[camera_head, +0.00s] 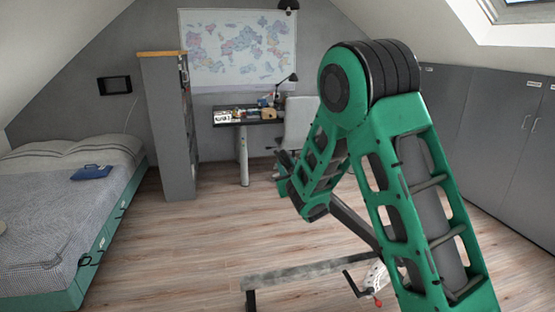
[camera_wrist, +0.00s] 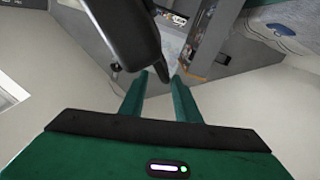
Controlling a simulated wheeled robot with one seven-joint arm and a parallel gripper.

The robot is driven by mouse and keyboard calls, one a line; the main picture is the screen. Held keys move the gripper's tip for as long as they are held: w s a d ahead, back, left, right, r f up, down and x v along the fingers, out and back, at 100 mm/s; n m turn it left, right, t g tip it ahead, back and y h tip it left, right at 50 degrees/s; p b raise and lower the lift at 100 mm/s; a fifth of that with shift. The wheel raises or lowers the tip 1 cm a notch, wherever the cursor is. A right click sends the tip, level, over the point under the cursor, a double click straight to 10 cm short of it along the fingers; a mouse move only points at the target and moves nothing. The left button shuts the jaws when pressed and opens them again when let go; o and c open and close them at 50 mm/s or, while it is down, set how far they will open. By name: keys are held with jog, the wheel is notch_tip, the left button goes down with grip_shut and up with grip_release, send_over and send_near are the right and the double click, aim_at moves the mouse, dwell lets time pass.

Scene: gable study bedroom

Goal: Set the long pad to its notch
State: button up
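In the head view a mottled grey bar (camera_head: 300,271) on a dark frame stands low in front, partly hidden by my green arm. A crank with a red knob (camera_head: 377,302) shows beside my arm. My gripper's fingers cannot be made out clearly in the head view.
A bed (camera_head: 60,215) with a blue flat item (camera_head: 92,172) on it is at left. A tall grey cabinet (camera_head: 166,130), a desk (camera_head: 242,123) and a pale chair (camera_head: 299,118) stand at the back. Grey wardrobes (camera_head: 490,130) line the right. The wood floor (camera_head: 200,235) between is clear.

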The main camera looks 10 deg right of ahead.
aim_at(278, 155)
jog(key=w, duration=0.6)
jog(key=w+a, duration=0.1)
jog(key=w, duration=0.2)
